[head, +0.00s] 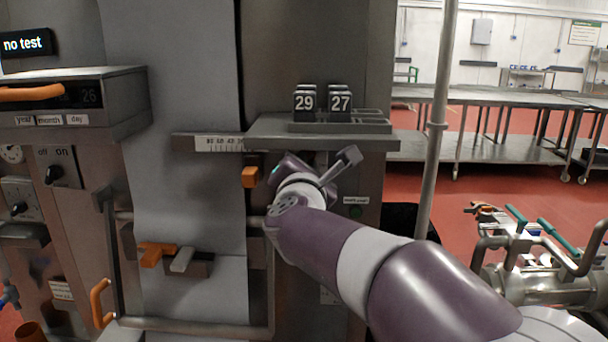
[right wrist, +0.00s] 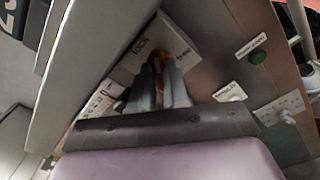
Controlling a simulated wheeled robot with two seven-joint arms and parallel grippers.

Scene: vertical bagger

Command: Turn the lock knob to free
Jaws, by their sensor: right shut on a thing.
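My right gripper (right wrist: 164,72) is shut on the orange lock knob (right wrist: 158,60) in the right wrist view. The knob shows as a small orange piece between the two grey fingers. Behind it is a white label plate (right wrist: 178,38) with "lock" at its left and what looks like "free" at its right. I cannot tell exactly which way the knob points, because the fingers cover most of it. In the head view my right wrist (head: 300,185) reaches under the shelf and hides the knob. My left gripper is in neither view.
A metal shelf (head: 268,127) with number blocks 29 and 27 (head: 322,103) juts out just above my right wrist. An orange block (head: 250,177) on the machine is just left of it. A green button (right wrist: 258,57) is right of the label plate. A vertical pole (head: 437,150) stands to the right.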

